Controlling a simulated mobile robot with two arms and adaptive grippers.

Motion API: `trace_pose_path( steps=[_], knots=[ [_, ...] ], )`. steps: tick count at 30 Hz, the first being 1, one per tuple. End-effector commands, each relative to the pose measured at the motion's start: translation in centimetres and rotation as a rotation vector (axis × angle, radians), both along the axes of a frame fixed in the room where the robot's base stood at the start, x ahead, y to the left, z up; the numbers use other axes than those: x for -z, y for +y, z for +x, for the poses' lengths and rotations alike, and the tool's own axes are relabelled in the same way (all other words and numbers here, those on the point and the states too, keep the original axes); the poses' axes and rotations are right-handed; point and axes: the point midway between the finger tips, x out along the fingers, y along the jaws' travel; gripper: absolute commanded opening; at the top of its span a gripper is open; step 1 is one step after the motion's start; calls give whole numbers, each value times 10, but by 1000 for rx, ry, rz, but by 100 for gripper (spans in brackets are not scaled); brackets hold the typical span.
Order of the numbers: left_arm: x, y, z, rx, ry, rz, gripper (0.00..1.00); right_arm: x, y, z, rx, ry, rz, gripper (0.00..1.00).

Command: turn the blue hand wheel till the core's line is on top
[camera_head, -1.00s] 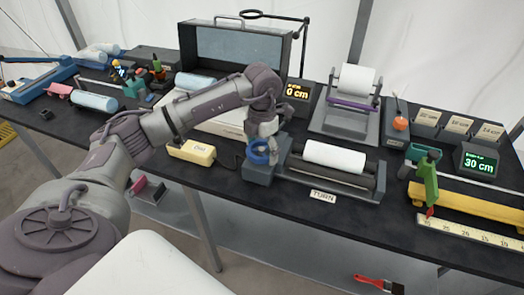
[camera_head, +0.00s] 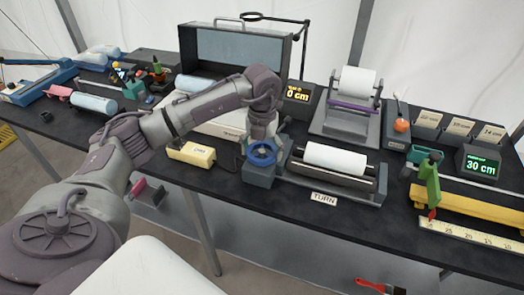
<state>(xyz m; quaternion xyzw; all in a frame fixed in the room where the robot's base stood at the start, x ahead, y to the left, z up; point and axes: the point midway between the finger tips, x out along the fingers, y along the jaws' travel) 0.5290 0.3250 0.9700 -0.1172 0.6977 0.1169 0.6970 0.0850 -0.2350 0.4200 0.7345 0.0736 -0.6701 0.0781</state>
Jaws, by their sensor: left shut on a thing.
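The blue hand wheel (camera_head: 262,153) sits on a grey block (camera_head: 258,174) at the front of the bench, left of the roller stand. My left gripper (camera_head: 263,140) comes down from above and is shut on the wheel's upper rim; its fingertips are small and partly hidden. The white core (camera_head: 335,158) lies level in the dark roller stand (camera_head: 345,180), to the right of the wheel. I cannot make out a line on the core. My right gripper is not in view.
A "TURN" label (camera_head: 324,198) lies in front of the stand. A cream box (camera_head: 191,153) is left of the wheel. Behind stands a second roll holder (camera_head: 345,120). A yellow rail and ruler (camera_head: 470,235) lie at the right. The front bench strip is mostly clear.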

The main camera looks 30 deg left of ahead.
Motion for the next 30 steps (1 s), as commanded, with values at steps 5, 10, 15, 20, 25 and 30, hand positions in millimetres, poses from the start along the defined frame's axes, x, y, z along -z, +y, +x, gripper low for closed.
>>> trace_pose_path(
  steps=[5, 10, 15, 20, 25, 30],
  knots=[
    [-2, 1, 1, -10, -4, 1, 51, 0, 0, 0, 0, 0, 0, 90],
    [-2, 1, 1, -9, -5, 2, 51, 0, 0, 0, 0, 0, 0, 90],
    [-2, 1, 1, -9, -4, 1, 99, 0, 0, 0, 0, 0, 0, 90],
    [-1, 1, 1, -7, -3, 1, 100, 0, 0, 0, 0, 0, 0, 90],
    [-1, 0, 0, -7, -2, 1, 100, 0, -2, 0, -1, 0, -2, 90],
    [-14, 1, 1, -7, -4, 1, 100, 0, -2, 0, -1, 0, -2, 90]
  ],
)
